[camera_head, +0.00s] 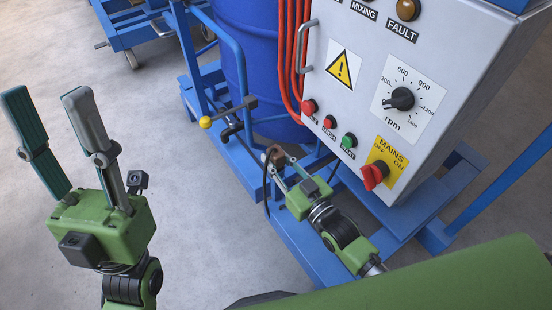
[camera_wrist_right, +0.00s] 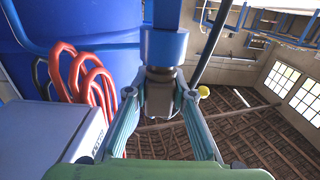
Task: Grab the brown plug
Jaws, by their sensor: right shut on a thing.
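The brown plug (camera_head: 274,154) is in the head view, below the control box's left side and near the blue frame. A dark cable hangs from it. My right gripper (camera_head: 279,164) is shut on the plug, with a finger on either side. In the right wrist view the plug (camera_wrist_right: 158,97) sits between the fingertips, grey-brown, against a blue frame part. The far side of the plug is hidden. My left gripper (camera_head: 47,96) is open and empty at the left, its fingers pointing up, away from the machine.
The control box (camera_head: 345,125) with knobs and buttons stands right of my right gripper. A blue cart (camera_head: 130,25) is at the back. The floor between my grippers is clear.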

